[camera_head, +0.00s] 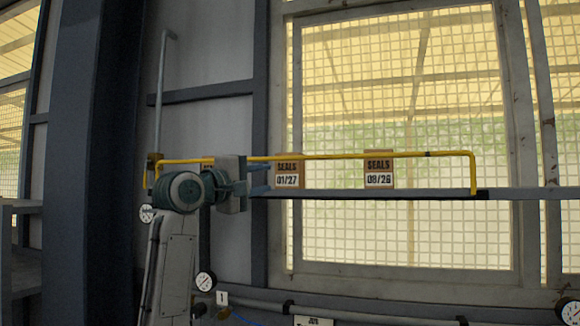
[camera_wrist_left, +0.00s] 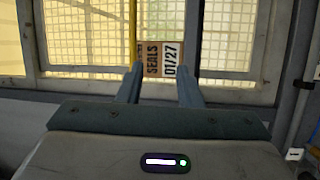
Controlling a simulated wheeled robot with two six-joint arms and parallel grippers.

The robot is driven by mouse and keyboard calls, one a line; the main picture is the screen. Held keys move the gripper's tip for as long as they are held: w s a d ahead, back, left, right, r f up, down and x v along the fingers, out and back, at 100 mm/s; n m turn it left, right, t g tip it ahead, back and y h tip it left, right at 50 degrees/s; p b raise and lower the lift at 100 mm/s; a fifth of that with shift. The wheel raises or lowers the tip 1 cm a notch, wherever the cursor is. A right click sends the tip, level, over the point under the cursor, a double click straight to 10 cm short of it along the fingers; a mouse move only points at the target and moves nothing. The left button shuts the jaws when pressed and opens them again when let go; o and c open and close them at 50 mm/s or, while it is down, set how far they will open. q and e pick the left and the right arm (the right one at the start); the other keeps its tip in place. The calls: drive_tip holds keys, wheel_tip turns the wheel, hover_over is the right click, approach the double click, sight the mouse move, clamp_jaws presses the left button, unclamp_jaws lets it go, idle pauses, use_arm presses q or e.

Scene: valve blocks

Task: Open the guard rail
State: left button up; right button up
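The yellow guard rail (camera_head: 330,156) runs level across the window, with a bent-down right end and its left part behind my left arm. It shows upright in the left wrist view (camera_wrist_left: 132,30), along the left edge of a seals box. My left gripper (camera_head: 268,178) points right, just below the rail, with its fingers apart. In the left wrist view the gripper (camera_wrist_left: 160,78) is open and empty, and the rail meets the left fingertip in the picture. I cannot tell whether they touch. My right gripper is not in view.
A box marked SEALS 01/27 (camera_head: 288,172) stands just beyond my fingertips. A second box marked SEALS 08/26 (camera_head: 379,170) stands further right. Both are on the dark shelf (camera_head: 430,194) behind the rail. A grey upright rod (camera_head: 160,90) rises at the left.

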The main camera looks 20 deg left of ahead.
sight(283, 159)
use_arm(q)
drive_tip(key=w+d+r+p, duration=0.1)
drive_tip(key=w+p, duration=0.1)
drive_tip(key=w+d+r+p, duration=0.1)
drive_tip(key=w+r+p, duration=0.1)
drive_tip(key=w+d+r+p, duration=0.1)
drive_tip(key=w+r+p, duration=0.1)
drive_tip(key=w, duration=0.1)
drive_tip(key=shift+d+r, duration=0.2)
drive_tip(key=shift+d, duration=0.15)
drive_tip(key=shift+w+d+f+p, duration=0.15)
drive_tip(key=shift+w+p, duration=0.1)
drive_tip(key=shift+w, duration=0.2)
drive_tip(key=shift+w+d+r+p, duration=0.1)
drive_tip(key=shift+w+d+p, duration=0.1)
drive_tip(key=shift+w, duration=0.2)
clamp_jaws()
